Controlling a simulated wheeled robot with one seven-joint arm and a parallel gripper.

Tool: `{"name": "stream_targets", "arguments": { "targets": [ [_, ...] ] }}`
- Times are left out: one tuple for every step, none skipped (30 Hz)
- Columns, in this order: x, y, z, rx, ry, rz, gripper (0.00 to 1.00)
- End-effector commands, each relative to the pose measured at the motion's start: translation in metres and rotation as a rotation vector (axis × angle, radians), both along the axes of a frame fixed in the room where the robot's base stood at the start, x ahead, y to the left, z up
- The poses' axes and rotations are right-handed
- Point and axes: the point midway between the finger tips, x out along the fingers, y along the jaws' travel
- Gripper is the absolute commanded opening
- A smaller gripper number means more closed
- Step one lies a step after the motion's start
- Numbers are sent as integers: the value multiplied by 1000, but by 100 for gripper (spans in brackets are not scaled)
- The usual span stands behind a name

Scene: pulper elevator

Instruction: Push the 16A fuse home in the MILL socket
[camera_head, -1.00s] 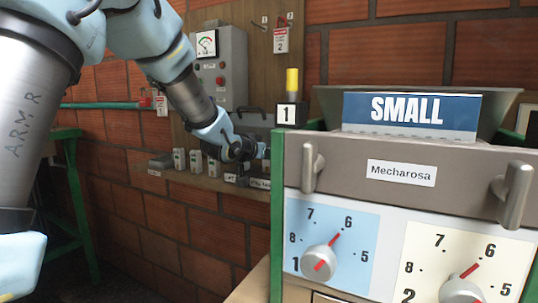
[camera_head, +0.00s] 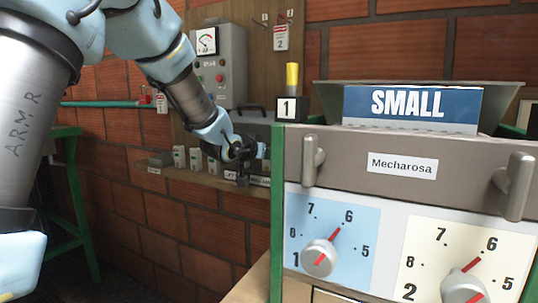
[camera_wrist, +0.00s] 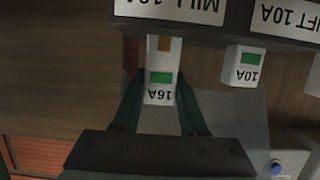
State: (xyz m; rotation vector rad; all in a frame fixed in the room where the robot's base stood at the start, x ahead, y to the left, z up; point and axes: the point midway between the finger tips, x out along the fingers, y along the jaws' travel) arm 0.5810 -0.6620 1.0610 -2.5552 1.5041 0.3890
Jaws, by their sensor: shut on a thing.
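In the wrist view my gripper (camera_wrist: 158,112) has its two green fingers on either side of a white fuse (camera_wrist: 160,96) marked 16A, with a green patch, and is shut on it. The fuse's far end, with a copper-coloured strip, meets the edge of the dark socket block under the MILL label (camera_wrist: 168,10). How deep it sits in the MILL socket cannot be told. In the head view my gripper (camera_head: 245,160) is at the wall shelf, and the fuse is too small to make out there.
Beside it in the wrist view a white 10A fuse (camera_wrist: 242,67) sits at the socket labelled LIFT (camera_wrist: 285,14). In the head view a grey control box (camera_head: 218,65) is above the shelf (camera_head: 205,180).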

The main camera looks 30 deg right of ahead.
Motion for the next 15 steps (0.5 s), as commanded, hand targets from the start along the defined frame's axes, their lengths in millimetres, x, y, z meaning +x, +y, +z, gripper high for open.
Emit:
{"name": "stream_targets", "arguments": {
  "targets": [
    [0, 0, 0, -1, 0, 0, 0],
    [0, 0, 1, -1, 0, 0, 0],
    [0, 0, 1, -1, 0, 0, 0],
    [0, 0, 1, -1, 0, 0, 0],
    [0, 0, 1, -1, 0, 0, 0],
    [0, 0, 1, -1, 0, 0, 0],
    [0, 0, 1, -1, 0, 0, 0],
    [0, 0, 1, -1, 0, 0, 0],
    [0, 0, 0, -1, 0, 0, 0],
    [0, 0, 0, -1, 0, 0, 0],
    [0, 0, 0, -1, 0, 0, 0],
    [0, 0, -1, -1, 0, 0, 0],
    [0, 0, -1, -1, 0, 0, 0],
    [0, 0, -2, -1, 0, 0, 0],
    [0, 0, -3, 0, 0, 0, 0]
  ]
}}
